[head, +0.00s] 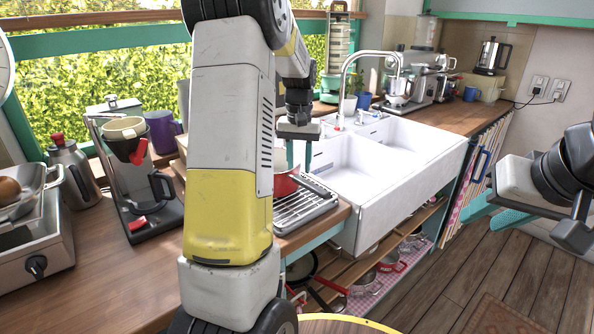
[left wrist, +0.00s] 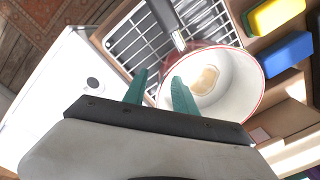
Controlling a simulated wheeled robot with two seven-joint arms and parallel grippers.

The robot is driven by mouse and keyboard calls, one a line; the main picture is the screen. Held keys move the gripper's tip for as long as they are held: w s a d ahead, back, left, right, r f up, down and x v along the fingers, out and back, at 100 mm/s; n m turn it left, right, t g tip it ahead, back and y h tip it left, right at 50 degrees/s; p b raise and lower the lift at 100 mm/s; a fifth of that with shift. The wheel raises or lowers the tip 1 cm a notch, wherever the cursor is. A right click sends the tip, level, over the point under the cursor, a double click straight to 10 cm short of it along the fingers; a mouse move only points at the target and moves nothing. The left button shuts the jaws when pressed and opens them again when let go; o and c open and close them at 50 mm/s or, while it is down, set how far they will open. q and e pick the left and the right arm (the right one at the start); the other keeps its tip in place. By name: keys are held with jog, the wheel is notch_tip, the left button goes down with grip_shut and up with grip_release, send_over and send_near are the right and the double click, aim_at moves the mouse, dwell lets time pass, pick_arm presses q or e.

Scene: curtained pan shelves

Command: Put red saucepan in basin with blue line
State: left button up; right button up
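The red saucepan (head: 284,185) stands on the dish rack left of the sink, partly hidden by my left arm. In the left wrist view the saucepan (left wrist: 235,85) shows its white inside, red rim, brownish patch at the bottom and handle toward the top. My left gripper (head: 299,153) is above it; in the wrist view its teal fingers (left wrist: 160,92) are apart, one over the pan's near rim and one outside it. Contact is unclear. The white sink has a left basin (head: 345,160) and a right basin (head: 405,135); I cannot make out a blue line. My right gripper (head: 497,214) is open and empty at right.
The dish rack (head: 305,208) lies beside the sink. A yellow sponge (left wrist: 276,16) and a blue sponge (left wrist: 287,54) lie near the pan. The tap (head: 372,54) arches over the sink's back. A coffee maker (head: 140,190) stands at left. Both basins look empty.

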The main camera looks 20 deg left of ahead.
aim_at(298, 172)
pick_arm(q)
jog(key=f, duration=0.3)
jog(key=shift+w+a+f, duration=0.1)
jog(key=shift+a+f, duration=0.15)
grip_shut()
jog(key=shift+r, duration=0.1)
dwell(1.1)
